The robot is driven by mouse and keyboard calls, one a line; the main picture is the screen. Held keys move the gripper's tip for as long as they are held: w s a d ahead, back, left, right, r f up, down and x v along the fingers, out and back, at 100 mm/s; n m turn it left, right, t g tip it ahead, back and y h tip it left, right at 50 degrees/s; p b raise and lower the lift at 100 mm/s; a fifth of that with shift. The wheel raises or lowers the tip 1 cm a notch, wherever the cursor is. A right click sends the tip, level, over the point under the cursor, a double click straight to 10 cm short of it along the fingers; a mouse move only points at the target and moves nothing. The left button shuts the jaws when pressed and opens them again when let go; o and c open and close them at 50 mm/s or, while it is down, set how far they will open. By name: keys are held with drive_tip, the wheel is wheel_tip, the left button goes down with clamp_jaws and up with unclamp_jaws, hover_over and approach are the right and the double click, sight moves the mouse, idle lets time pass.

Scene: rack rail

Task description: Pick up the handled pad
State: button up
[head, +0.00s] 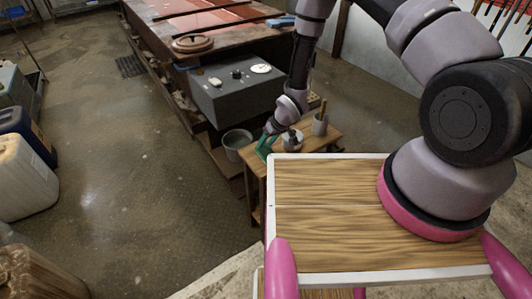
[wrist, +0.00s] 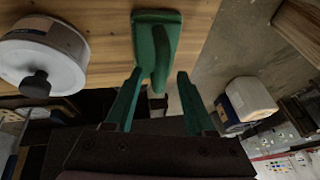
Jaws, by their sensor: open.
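The handled pad (wrist: 165,22) shows in the wrist view as a green flat plate with a raised green handle, at the edge of a wooden tabletop (wrist: 105,20). My gripper (wrist: 160,75) has two green fingers, spread apart, one on each side of the handle's end as seen in the picture. No contact with the handle shows, and I cannot tell how deep the handle sits between the fingers. In the head view my gripper (head: 266,144) is at the left edge of a small wooden table; the pad cannot be told apart from the green fingers there.
A white lidded pot with a dark knob (wrist: 42,52) stands close beside the pad.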

drive_tip(key=shift+c, duration=0.3)
clamp_jaws()
idle(1.1)
